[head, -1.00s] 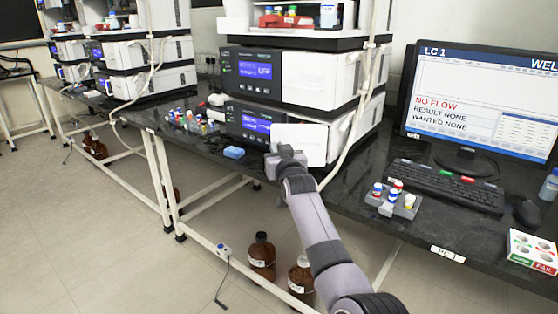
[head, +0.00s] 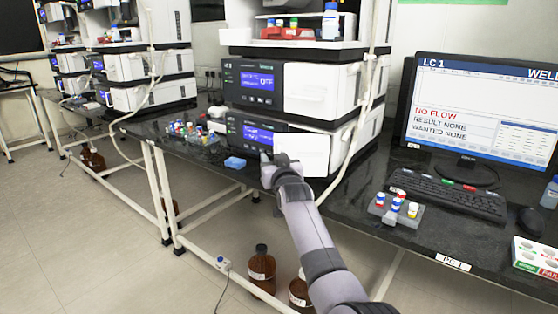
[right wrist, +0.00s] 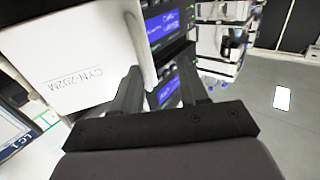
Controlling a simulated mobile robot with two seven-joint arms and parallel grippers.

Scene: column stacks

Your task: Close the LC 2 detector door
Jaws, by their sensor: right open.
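The white detector door (head: 302,156) is on the lower module (head: 243,130) of the near stack. It appears to stand out from the module's front, but how far is unclear. No LC number shows on this stack. In the right wrist view the door (right wrist: 75,60) fills the left side and reads "CYN-202M". My right gripper (head: 277,160) is at the door's left edge. In the wrist view my right gripper (right wrist: 163,85) is open, with the door's edge close to its left finger; contact cannot be told. My left gripper is not in view.
A vial rack (head: 396,210), keyboard (head: 450,190) and LC 1 monitor (head: 480,110) stand right. A pale tube (head: 358,120) hangs beside the stack.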

